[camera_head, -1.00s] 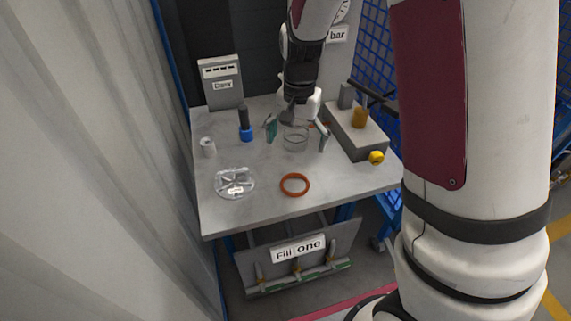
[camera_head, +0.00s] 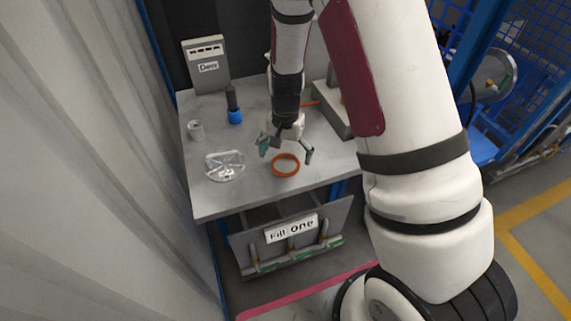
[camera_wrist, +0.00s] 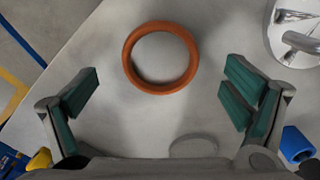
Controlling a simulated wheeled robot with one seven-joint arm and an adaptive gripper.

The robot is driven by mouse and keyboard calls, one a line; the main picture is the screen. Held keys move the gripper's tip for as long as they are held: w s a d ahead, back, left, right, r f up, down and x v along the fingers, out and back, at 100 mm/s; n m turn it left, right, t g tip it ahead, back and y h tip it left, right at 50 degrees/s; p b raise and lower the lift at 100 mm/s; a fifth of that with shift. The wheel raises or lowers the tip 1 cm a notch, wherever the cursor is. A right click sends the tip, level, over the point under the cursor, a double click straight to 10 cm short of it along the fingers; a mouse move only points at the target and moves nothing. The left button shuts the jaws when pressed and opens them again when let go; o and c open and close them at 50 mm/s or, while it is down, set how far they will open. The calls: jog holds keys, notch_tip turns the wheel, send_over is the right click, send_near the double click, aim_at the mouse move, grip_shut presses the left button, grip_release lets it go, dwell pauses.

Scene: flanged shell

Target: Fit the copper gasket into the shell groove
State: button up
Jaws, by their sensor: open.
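The copper gasket (camera_head: 286,174) is an orange-brown ring lying flat on the grey table near its front edge. In the wrist view the gasket (camera_wrist: 160,88) lies ahead of and between my open fingers, touching neither. My gripper (camera_head: 286,154) is open and empty above the table at the gasket; its green-padded fingers also show in the wrist view (camera_wrist: 160,105). A shiny round piece with spokes, apparently the shell (camera_head: 225,177), lies left of the gasket. The shell (camera_wrist: 286,50) is cut off at the wrist view's upper right. Its groove cannot be made out.
A dark cylinder with a blue base (camera_head: 235,117) and a small grey cylinder (camera_head: 196,130) stand behind the shell. A labelled grey box (camera_head: 206,65) stands at the back left. A grey block (camera_head: 333,112) is at the right. Bare table surrounds the gasket.

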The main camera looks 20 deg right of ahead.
jog(key=shift+f, duration=1.15)
jog(key=c, duration=1.4)
jog(key=shift+c, duration=0.2)
